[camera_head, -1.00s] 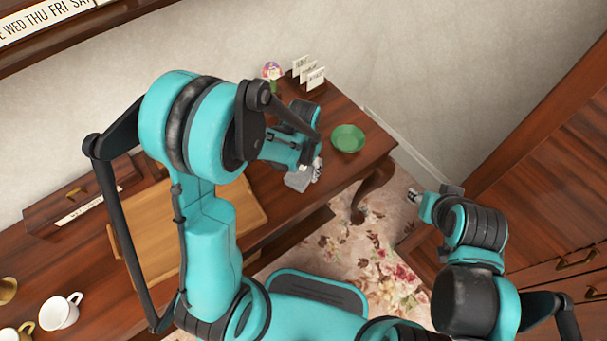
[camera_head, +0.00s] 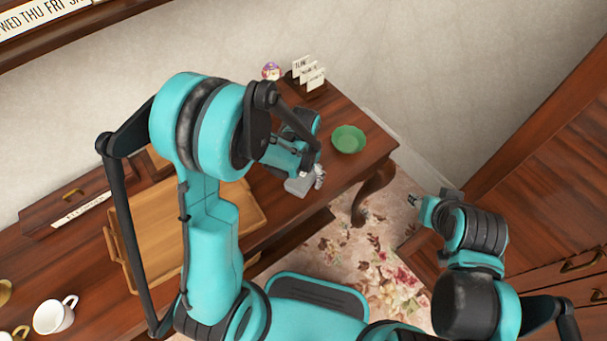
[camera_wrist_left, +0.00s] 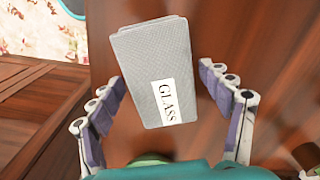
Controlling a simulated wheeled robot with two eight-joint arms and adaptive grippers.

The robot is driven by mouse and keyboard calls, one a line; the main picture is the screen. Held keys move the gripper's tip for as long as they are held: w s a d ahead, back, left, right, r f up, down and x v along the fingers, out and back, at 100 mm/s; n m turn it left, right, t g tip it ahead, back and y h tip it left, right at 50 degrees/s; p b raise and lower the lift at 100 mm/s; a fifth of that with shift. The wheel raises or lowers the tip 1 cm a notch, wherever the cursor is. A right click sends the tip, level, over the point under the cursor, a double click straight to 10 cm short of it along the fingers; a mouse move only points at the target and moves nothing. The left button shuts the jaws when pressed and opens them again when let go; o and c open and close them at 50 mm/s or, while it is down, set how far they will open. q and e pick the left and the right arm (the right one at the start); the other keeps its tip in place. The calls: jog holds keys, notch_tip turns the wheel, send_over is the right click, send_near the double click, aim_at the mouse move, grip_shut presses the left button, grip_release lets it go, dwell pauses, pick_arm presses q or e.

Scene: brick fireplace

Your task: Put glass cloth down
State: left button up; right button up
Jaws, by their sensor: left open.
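The glass cloth (camera_wrist_left: 150,60) is a folded grey textured cloth with a white label reading "GLASS". In the left wrist view it lies between and ahead of the two spread fingers of my left gripper (camera_wrist_left: 170,115), with a gap on each side. In the head view the cloth (camera_head: 298,186) shows as a small grey patch by the front edge of the wooden table (camera_head: 345,172), beside my left gripper (camera_head: 312,176). My left gripper is open. My right gripper (camera_head: 413,201) is over the floor, apart from the table; its fingers are too small to judge.
A green bowl (camera_head: 348,138) stands on the table right of my left gripper. A card holder (camera_head: 309,75) and a colourful round object (camera_head: 271,71) stand at the back. A wooden tray (camera_head: 250,213) lies left, with a white mug (camera_head: 54,315) further left.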

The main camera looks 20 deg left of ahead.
pick_arm(q)
notch_tip(320, 180, up, 11)
jog(key=p, duration=0.4)
jog(key=s+a+r+n+t, duration=0.1)
jog(key=s+a+r+t, duration=0.1)
jog(key=s+r, duration=0.3)
jog(key=s+a+r+n+t, duration=0.2)
jog(key=s+r+t, duration=0.3)
jog(key=r, duration=0.3)
jog(key=shift+s+a, duration=0.15)
jog(key=shift+a, duration=0.2)
jog(key=shift+f, duration=0.25)
jog(key=shift+o, duration=0.6)
